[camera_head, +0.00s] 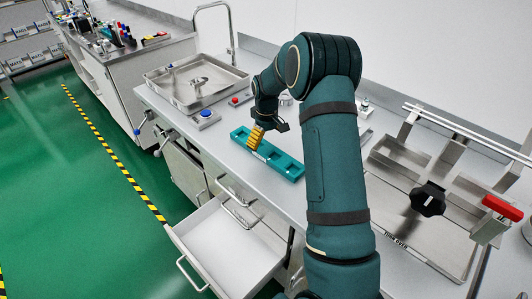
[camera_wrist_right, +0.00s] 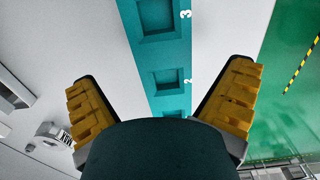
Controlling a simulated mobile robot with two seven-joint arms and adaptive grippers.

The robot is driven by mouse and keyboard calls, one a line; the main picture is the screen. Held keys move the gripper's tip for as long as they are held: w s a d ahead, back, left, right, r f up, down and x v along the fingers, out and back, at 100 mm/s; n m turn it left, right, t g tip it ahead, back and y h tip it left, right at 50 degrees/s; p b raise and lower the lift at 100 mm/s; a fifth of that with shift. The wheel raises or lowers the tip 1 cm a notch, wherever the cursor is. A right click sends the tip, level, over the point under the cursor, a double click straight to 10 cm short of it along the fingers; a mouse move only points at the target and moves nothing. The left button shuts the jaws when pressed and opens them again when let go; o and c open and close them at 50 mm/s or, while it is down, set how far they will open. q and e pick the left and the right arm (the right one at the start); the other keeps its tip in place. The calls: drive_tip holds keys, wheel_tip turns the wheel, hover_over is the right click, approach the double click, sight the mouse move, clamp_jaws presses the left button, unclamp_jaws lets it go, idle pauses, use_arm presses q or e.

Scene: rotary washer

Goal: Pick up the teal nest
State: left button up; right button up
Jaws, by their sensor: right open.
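The teal nest (camera_head: 286,165) is a long block with square pockets, lying on the grey counter in the middle of the head view. In the right wrist view the nest (camera_wrist_right: 129,18) runs between my fingers, with pockets and the white numbers 3 and 2 showing. My right gripper (camera_head: 255,138) reaches down over the nest, with yellow ridged fingers. In the wrist view the right gripper (camera_wrist_right: 164,95) is open, one finger on each side of the nest, with gaps between. I cannot tell how high the fingertips are. My left gripper is not in view.
A sink (camera_head: 185,100) and button boxes with a blue button (camera_head: 206,113) and a red button (camera_head: 235,100) stand beyond the nest. An open drawer (camera_head: 228,245) sticks out below the counter. A metal fixture with a black knob (camera_head: 428,199) stands at right.

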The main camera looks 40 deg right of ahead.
sight(266, 149)
wheel_tip(266, 149, down, 5)
drive_tip(key=shift+s+a+r+b, duration=0.1)
drive_tip(key=shift+a+b, duration=0.05)
drive_tip(key=shift+b, duration=0.3)
drive_tip(key=shift+r, duration=0.15)
drive_tip(key=c, duration=1.3)
